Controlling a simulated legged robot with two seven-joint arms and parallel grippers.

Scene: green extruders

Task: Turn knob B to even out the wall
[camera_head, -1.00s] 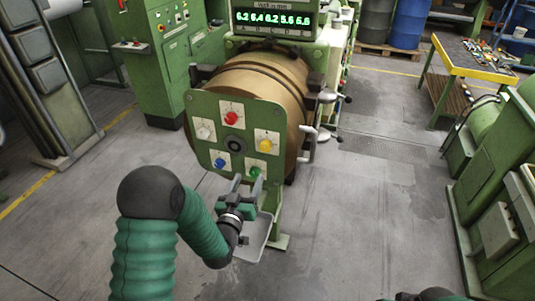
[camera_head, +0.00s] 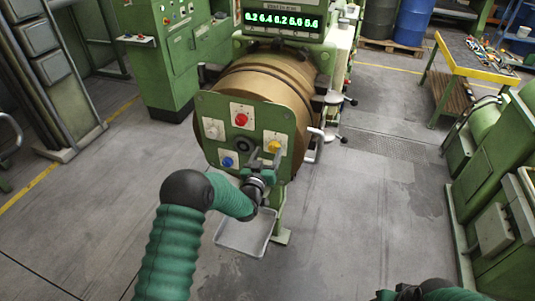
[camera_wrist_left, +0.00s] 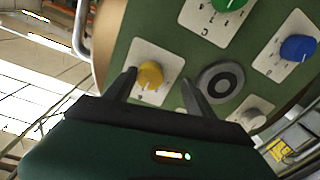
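The green extruder panel (camera_head: 215,110) carries several coloured knobs on white cards. The yellow knob (camera_head: 274,147) is on the right and also shows in the left wrist view (camera_wrist_left: 150,74). The red knob (camera_head: 241,119) is at the top, and the blue knob (camera_head: 228,161) is low left. The green knob (camera_wrist_left: 229,4) is hidden in the head view. I cannot read which card is B. My left gripper (camera_head: 265,158) is open at the panel; in the wrist view its fingers stand apart, with the yellow knob between them. Only part of my right arm's end (camera_head: 410,292) shows.
A lit green display (camera_head: 283,22) above the barrel shows a row of numbers. A grey tray (camera_head: 244,235) is below the panel and a curved metal handle (camera_head: 315,147) is to its right. A yellow-edged workbench (camera_head: 470,62) stands back right. The floor between is clear.

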